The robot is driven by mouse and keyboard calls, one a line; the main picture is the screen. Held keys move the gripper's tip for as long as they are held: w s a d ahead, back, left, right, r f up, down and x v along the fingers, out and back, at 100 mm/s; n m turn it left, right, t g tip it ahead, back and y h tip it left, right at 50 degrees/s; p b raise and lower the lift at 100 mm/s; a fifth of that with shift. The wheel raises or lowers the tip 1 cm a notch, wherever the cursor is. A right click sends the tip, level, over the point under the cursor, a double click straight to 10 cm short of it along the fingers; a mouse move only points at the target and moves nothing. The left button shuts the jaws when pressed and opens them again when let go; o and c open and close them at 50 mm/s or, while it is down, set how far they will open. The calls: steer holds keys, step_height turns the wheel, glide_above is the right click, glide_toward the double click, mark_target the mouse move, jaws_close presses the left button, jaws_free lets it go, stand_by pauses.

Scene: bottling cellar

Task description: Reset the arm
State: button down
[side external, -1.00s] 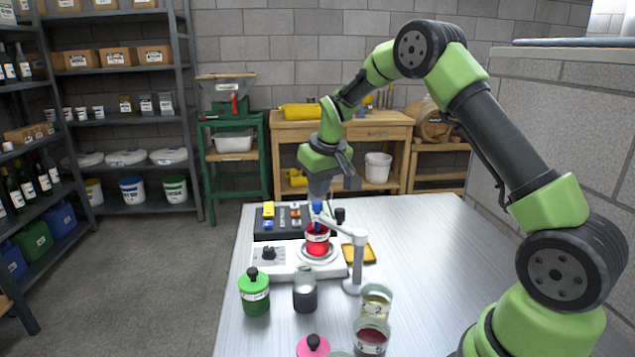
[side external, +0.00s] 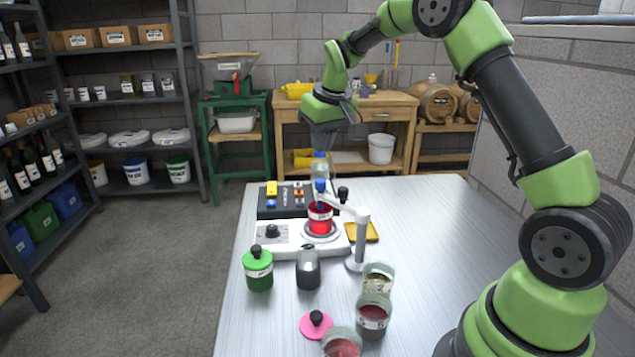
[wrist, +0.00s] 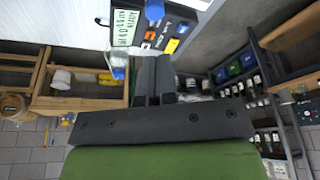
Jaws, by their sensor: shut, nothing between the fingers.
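My gripper (side external: 321,148) is above the table in the side view, its fingers pointing down and holding nothing. In the wrist view its two dark fingers (wrist: 153,78) are close together. Below it in the side view are a blue-topped piece (side external: 320,168) and the white arm of a stand (side external: 357,240). A red pot (side external: 320,222) sits under that arm on a white device (side external: 290,250) with a black knob. The gripper appears clear of these things.
A green jar (side external: 258,272), a grey jar (side external: 308,272), open glass jars (side external: 374,318) and a pink lid (side external: 316,325) stand nearer the camera. The table's right side (side external: 440,220) is clear.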

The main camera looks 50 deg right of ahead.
steer(key=s+a+r+t, duration=0.2)
steer(key=s+a+r, duration=0.7)
steer(key=s+r, duration=0.1)
steer(key=s+a+t+y, duration=0.1)
steer(key=s+a, duration=0.2)
steer(key=s, duration=0.4)
steer(key=s+a+f+m+t+y, duration=0.1)
steer(key=s+a, duration=0.2)
steer(key=s, duration=0.5)
steer(key=shift+s+a+y, duration=0.25)
steer(key=shift+a+y, duration=0.15)
